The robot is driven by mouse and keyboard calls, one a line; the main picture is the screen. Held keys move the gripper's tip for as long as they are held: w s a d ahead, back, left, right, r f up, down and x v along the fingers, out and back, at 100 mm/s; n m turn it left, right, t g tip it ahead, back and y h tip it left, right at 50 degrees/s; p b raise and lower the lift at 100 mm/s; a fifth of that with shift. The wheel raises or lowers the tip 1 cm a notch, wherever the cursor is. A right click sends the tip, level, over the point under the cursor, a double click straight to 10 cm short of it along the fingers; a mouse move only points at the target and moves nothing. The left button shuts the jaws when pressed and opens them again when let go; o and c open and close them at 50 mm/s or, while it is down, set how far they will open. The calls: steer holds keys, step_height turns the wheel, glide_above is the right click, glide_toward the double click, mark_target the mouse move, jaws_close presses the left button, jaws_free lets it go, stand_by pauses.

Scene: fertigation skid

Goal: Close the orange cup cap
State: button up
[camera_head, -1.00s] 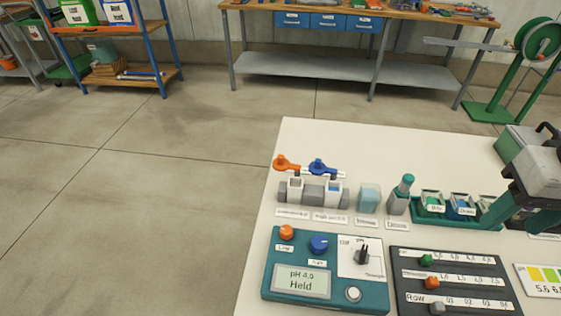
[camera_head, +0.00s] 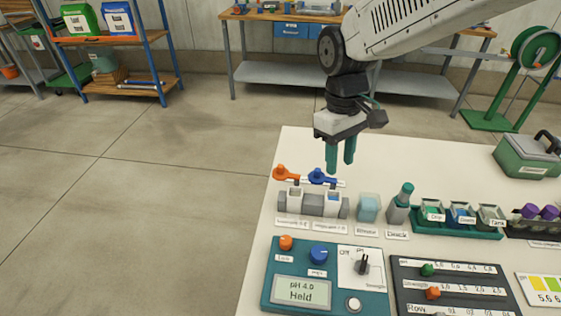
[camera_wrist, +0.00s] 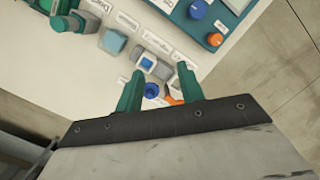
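The orange cup cap (camera_head: 284,173) is swung open behind the left cup of a grey two-cup block (camera_head: 312,205); that cup's square mouth is uncovered. The blue cap (camera_head: 321,176) beside it is also open, and its cup shows blue inside. My gripper (camera_head: 341,165) is open and empty, its teal fingers pointing down above the back of the block, to the right of the orange cap. In the wrist view the blue cap (camera_wrist: 151,89) shows between the fingers, and the orange cap (camera_wrist: 173,101) is partly hidden by the right finger.
Further right is a green tray (camera_head: 457,232) of small containers. In front are a teal control panel (camera_head: 283,259) and a dark slider panel (camera_head: 405,300). Floor is left.

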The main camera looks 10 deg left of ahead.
mark_target(280, 165)
steer(key=w+a+f+n, duration=0.1)
steer(key=w+a+n, duration=0.1)
steer(key=w+a, duration=0.1)
steer(key=w+a+f+n+t, duration=0.1)
steer(key=w+a+f+n, duration=0.1)
steer(key=a, duration=0.4)
steer(key=w+a+f+n, duration=0.1)
steer(key=w+a+n, duration=0.1)
steer(key=w+a, duration=0.2)
steer(key=shift+w+a+f+y, duration=0.15)
steer(key=shift+w+a+y, duration=0.15)
steer(key=shift+w+a, duration=0.15)
steer(key=shift+d+n+t, duration=0.1)
steer(key=shift+n+t, duration=0.2)
steer(key=shift+n, duration=0.1)
step_height(280, 165, down, 8)
steer(key=shift+r, duration=0.1)
jaws_close()
